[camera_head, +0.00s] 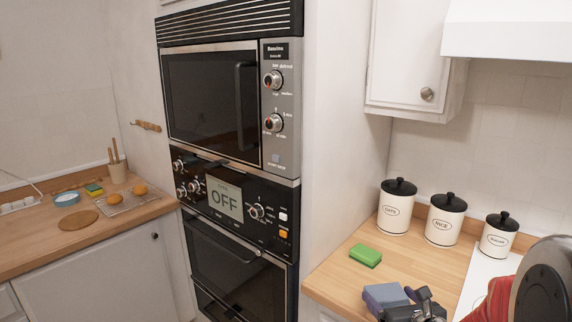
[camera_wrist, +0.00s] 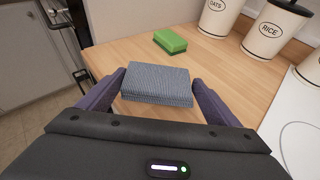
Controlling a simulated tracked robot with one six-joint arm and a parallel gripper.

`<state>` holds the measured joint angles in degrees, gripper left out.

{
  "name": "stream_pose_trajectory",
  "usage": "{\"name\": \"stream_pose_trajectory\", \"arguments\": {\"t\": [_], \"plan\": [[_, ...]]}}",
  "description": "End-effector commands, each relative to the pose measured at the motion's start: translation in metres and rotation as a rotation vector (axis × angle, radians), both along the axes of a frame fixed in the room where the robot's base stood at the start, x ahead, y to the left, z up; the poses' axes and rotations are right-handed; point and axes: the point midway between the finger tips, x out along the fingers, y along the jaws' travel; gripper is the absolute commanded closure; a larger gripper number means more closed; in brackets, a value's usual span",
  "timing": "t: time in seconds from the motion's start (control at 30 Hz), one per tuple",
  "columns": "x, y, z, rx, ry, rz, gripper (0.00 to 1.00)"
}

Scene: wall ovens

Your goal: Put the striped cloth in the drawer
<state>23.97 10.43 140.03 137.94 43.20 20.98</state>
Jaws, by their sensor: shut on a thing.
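The striped cloth (camera_wrist: 157,85) is a folded blue-grey block with fine stripes. It sits between the two purple fingers of my gripper (camera_wrist: 158,80), which is shut on it. In the head view the cloth (camera_head: 384,296) shows at the front of the right wooden counter, with my gripper (camera_head: 405,300) at its right side. It appears over or on the counter; I cannot tell whether it touches the wood. No open drawer can be clearly made out in either view.
A green sponge (camera_head: 365,256) lies on the right counter (camera_head: 335,270), behind the cloth. Canisters marked OATS (camera_head: 396,208) and RICE (camera_head: 444,220), plus a smaller one (camera_head: 498,236), stand along the wall. Wall ovens (camera_head: 230,150) rise to the left.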

Motion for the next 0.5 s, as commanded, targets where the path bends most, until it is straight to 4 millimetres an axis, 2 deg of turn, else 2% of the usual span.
{"name": "stream_pose_trajectory", "arguments": {"t": [0.03,0.1,0.3,0.5], "plan": [[0.001,0.017,-0.002,0.001,0.000,0.027,0.36],[0.002,0.038,-0.005,0.001,0.000,0.058,0.36],[0.004,0.091,-0.009,0.001,0.000,0.152,0.36],[0.004,0.116,-0.008,0.001,0.000,0.197,0.36]]}}
